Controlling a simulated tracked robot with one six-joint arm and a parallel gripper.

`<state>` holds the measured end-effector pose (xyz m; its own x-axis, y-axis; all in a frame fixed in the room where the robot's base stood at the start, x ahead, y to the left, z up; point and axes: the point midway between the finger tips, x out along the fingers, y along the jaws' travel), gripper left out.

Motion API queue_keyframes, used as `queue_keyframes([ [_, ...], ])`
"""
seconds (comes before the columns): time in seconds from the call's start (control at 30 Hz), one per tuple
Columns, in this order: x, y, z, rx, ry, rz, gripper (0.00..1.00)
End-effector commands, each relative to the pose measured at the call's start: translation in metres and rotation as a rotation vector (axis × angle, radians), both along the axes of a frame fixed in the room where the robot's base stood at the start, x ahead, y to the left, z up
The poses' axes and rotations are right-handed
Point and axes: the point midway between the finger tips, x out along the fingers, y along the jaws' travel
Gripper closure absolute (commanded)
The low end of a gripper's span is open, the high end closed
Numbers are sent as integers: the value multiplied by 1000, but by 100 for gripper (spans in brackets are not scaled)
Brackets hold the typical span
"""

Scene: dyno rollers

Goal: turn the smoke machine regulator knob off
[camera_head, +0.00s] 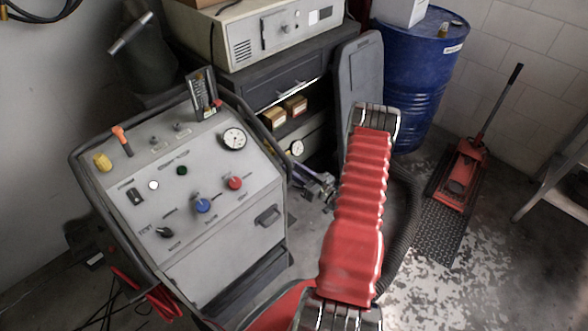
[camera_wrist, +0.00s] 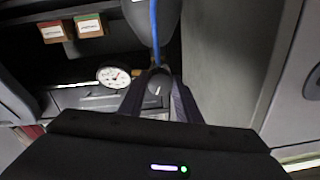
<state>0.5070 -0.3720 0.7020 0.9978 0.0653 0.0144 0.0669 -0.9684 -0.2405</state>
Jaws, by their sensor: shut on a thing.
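The regulator knob (camera_wrist: 157,88) is dark and round with a short pale mark on its face. In the wrist view it sits between the two fingers of my gripper (camera_wrist: 158,80), which are closed on it. A round white pressure gauge (camera_wrist: 113,76) is just left of the knob; it also shows in the head view (camera_head: 297,148). In the head view my gripper (camera_head: 308,172) reaches beside the panel machine, below the gauge, and the knob cannot be made out there.
A grey control panel (camera_head: 217,167) with blue and red knobs stands left of my gripper. A blue hose (camera_wrist: 154,25) runs above the knob. Small boxes (camera_wrist: 90,25) lie on a shelf behind. A blue drum (camera_head: 412,75) and red floor jack (camera_head: 465,165) stand to the right.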

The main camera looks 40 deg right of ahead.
Motion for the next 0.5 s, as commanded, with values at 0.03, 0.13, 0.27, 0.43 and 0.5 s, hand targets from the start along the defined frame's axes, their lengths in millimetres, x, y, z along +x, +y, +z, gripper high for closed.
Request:
queue_keyframes([
  [0.03, -1, 3, -5, -9, 10, 4, 92],
  [0.13, -1, 3, -4, -31, 9, 3, 92],
  [0.27, -1, 3, -4, -45, 9, 3, 92],
  [0.43, -1, 3, -4, -46, 8, 3, 92],
  [0.5, -1, 3, -4, -46, 8, 3, 92],
])
